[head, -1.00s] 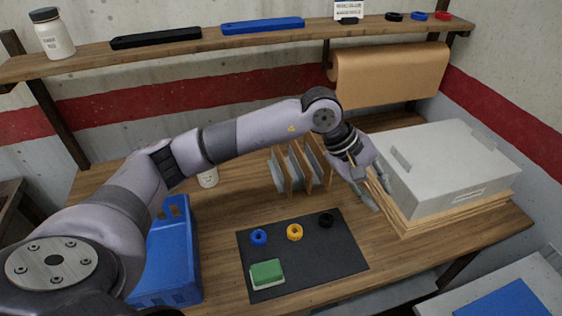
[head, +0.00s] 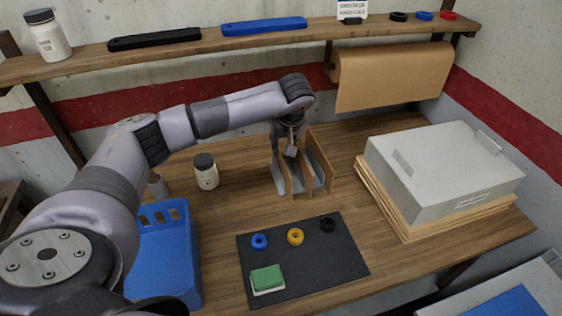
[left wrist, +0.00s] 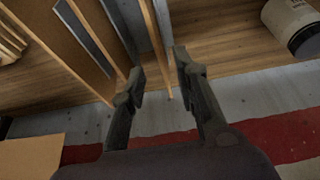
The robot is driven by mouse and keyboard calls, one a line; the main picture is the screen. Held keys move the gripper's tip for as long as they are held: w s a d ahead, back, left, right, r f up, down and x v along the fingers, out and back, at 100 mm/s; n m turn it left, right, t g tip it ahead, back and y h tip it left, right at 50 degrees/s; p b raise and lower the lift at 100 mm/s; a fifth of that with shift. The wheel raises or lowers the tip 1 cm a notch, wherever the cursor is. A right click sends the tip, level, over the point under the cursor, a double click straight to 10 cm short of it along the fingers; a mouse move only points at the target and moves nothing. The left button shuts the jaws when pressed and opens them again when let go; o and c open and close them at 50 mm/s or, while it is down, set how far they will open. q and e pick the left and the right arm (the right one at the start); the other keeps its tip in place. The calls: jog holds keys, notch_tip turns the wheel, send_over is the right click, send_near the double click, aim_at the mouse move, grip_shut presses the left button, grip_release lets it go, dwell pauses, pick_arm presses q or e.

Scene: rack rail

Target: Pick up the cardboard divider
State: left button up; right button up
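Brown cardboard dividers (head: 319,158) stand upright in a grey slotted rack (head: 279,178) in the middle of the bench. My left gripper (head: 291,150) reaches down over the left part of this rack; its fingertips are partly lost among the panels in the head view. In the left wrist view the two fingers (left wrist: 160,76) are apart. A thin cardboard divider (left wrist: 157,45), seen nearly edge-on, runs between them without clear contact. A wider divider (left wrist: 58,42) stands beside it on the left. My right gripper is not in view.
A white jar (head: 206,175) stands left of the rack, with a blue crate (head: 180,245) nearer. A dark mat (head: 310,270) with rings and a green-topped block lies in front. A grey box (head: 440,175) sits on stacked boards at right. A shelf (head: 200,47) runs above.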

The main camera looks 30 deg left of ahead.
aim_at(281, 155)
pick_arm(q)
jog(key=shift+x, duration=0.9)
jog(key=shift+f+p, duration=0.5)
jog(key=shift+p, duration=0.05)
jog(key=p+x, duration=0.1)
jog(key=x, duration=0.2)
jog(key=shift+f+p, duration=0.3)
jog(key=shift+f, duration=0.1)
jog(key=shift+w+f, duration=0.2)
jog(key=shift+f, duration=0.2)
grip_shut()
